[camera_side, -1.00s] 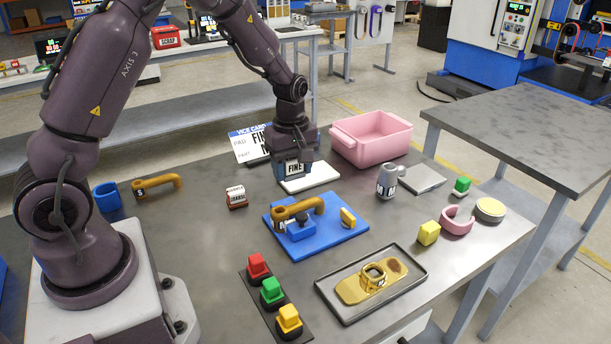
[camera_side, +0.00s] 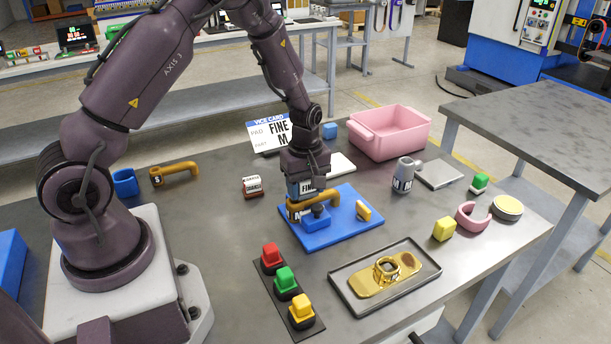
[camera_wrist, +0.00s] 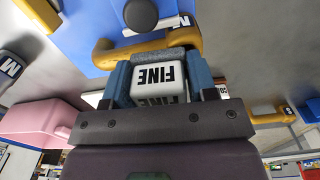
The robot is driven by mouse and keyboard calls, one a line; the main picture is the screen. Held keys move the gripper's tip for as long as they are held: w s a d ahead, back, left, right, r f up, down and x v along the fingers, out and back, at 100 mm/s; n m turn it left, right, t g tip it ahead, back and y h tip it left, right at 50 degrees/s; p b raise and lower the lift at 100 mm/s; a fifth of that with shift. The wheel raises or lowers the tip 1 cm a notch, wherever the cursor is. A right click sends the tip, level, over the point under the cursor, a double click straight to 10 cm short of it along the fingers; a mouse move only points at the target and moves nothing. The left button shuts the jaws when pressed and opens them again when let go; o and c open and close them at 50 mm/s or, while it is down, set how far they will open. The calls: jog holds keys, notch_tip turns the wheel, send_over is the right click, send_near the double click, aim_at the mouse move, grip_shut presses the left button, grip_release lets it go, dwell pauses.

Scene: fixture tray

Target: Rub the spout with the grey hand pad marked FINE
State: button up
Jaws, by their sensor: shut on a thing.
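The brass-coloured spout (camera_side: 331,197) lies in a blue fixture (camera_side: 345,225) on the grey table; its bent tube also shows in the wrist view (camera_wrist: 188,40). My gripper (camera_side: 307,187) is above the spout's left part, with its jaws shut on the hand pad (camera_side: 307,187). In the wrist view the pad (camera_wrist: 158,74) has a white body marked FINE and a grey face (camera_wrist: 165,56) towards the spout. The grey face is at or very near the tube; I cannot tell whether they touch. My gripper hides part of the spout.
Behind are a card (camera_side: 270,132) reading FINE and M, a white plate (camera_side: 342,163) and a pink bin (camera_side: 390,134). A second spout marked S (camera_side: 176,173) lies left. Coloured buttons (camera_side: 286,280) and a metal tray (camera_side: 345,291) are in front. A grey mug-like part (camera_side: 403,174) stands right.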

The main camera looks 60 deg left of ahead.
aim_at(331, 190)
jog(key=shift+w+f, duration=0.1)
jog(key=shift+w, duration=0.5)
jog(key=shift+w+f, duration=0.2)
jog(key=shift+w, duration=0.75)
jog(key=shift+w+f, duration=0.15)
jog(key=shift+w, duration=0.8)
jog(key=shift+w+r, duration=0.1)
jog(key=shift+w, duration=0.3)
jog(key=shift+w+f, duration=0.2)
jog(key=shift+w, duration=0.2)
jog(key=shift+r, duration=0.1)
jog(key=shift+s, duration=2.4)
jog(key=shift+s+r, duration=0.15)
jog(key=shift+s, duration=0.85)
jog(key=shift+w+r, duration=0.1)
jog(key=shift+r, duration=3.75)
